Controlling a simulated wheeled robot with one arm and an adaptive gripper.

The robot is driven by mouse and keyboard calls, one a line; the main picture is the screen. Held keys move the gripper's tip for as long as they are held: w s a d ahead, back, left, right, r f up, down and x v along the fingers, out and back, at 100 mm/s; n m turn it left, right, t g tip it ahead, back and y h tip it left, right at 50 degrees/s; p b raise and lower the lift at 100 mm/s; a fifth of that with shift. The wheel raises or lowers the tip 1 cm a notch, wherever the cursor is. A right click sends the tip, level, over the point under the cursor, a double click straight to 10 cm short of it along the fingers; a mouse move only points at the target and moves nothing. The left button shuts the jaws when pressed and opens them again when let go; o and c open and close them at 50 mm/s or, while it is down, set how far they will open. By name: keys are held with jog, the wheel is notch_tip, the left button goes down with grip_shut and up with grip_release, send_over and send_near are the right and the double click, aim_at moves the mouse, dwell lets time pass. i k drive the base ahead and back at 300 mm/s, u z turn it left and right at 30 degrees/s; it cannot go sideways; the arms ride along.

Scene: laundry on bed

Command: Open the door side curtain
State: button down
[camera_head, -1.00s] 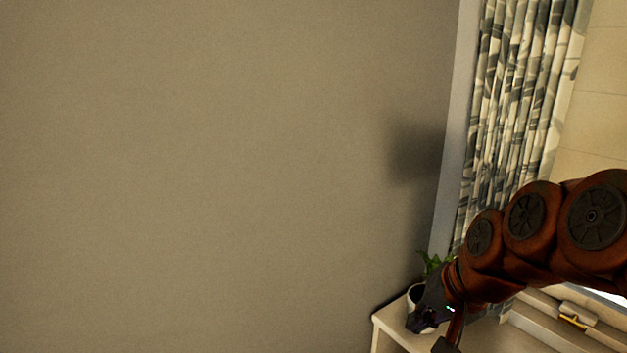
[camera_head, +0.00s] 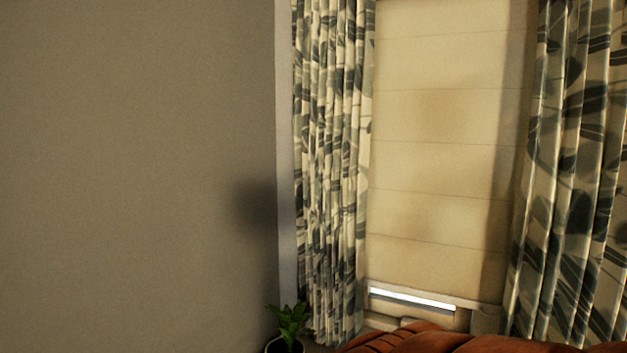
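Two patterned curtains in grey-green and cream hang at the window. The left curtain (camera_head: 332,150) is gathered in narrow folds beside the grey wall. The right curtain (camera_head: 575,170) hangs at the right edge of the view and is cut off there. Between them a cream blind (camera_head: 440,150) covers most of the window, with a bright strip below it. Which curtain is the door side one I cannot tell. My gripper is out of view.
A potted green plant (camera_head: 289,322) stands at the bottom, just left of the left curtain's lower end. A plain grey wall (camera_head: 130,170) fills the left side. The window sill (camera_head: 480,318) runs below the blind.

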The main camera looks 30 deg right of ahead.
aim_at(558, 20)
jog(key=z, duration=1.05)
